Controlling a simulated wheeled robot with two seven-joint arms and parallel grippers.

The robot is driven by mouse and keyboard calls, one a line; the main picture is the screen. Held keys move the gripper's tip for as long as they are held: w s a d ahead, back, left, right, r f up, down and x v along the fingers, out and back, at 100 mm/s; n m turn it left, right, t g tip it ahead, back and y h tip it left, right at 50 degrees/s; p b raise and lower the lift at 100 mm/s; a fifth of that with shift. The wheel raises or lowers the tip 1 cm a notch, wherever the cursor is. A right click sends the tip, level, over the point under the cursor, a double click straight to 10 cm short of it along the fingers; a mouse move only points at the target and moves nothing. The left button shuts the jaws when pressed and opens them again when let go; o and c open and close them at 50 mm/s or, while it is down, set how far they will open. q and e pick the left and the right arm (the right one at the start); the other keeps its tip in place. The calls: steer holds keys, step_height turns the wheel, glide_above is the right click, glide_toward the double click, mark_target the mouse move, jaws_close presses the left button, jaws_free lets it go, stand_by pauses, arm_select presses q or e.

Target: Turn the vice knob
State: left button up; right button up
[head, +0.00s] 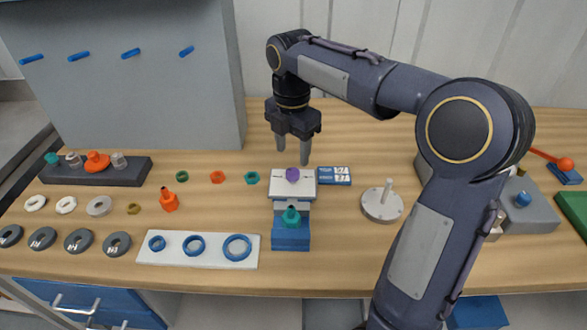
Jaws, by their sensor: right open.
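The vice (292,208) stands near the middle of the wooden table, with a light grey upper part and a blue base. A teal knob (291,216) sits at its front, and a small purple piece (292,175) is at its top. I cannot tell how the purple piece is held. My right gripper (293,157) points down just above and behind the vice, its two fingers apart and nothing seen between them. It appears close to the purple piece, but I cannot tell the exact gap. My left gripper is not in view.
A blue and white box (335,176) and a grey disc with a post (382,203) stand right of the vice. A white plate (216,262) with blue rings lies to the left. Several small rings and caps lie farther left.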

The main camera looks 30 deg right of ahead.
mark_target(292, 172)
step_height(292, 172, down, 6)
steer(key=shift+b, duration=0.35)
steer(key=c, duration=1)
steer(key=shift+o, duration=0.2)
